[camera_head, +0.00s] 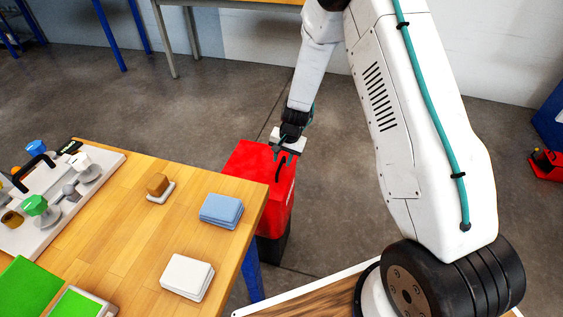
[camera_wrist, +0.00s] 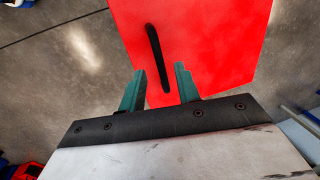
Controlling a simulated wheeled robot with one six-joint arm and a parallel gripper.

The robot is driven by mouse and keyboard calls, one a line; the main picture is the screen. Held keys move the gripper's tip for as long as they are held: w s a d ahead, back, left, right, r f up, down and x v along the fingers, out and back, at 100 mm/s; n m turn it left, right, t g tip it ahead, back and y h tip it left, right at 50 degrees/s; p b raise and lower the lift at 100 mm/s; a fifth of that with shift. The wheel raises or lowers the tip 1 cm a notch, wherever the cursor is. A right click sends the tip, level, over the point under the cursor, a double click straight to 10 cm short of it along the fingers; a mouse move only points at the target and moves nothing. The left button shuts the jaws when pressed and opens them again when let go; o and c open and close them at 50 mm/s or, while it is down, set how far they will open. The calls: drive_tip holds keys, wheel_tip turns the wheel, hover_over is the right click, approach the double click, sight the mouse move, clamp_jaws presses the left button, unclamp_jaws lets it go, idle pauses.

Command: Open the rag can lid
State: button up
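The red rag can (camera_head: 274,210) stands on the floor just past the right end of the wooden table. Its flat red lid (camera_head: 248,163) looks shut. A black bar handle (camera_head: 280,168) runs along the lid. In the wrist view the lid (camera_wrist: 215,40) fills the upper middle, with the dark handle (camera_wrist: 154,50) slightly slanted. My gripper's teal fingers (camera_wrist: 160,68) are apart, and the handle's near end lies between them in the picture. I cannot tell whether they touch it.
The wooden table (camera_head: 120,200) is close to the can's left side. Open floor (camera_head: 225,105) lies behind the can.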

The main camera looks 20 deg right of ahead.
drive_tip(key=shift+w+a+f, duration=0.1)
drive_tip(key=shift+f, duration=0.5)
drive_tip(key=shift+w+a+f, duration=0.1)
drive_tip(key=shift+f, duration=0.45)
clamp_jaws()
drive_tip(key=shift+r, duration=0.2)
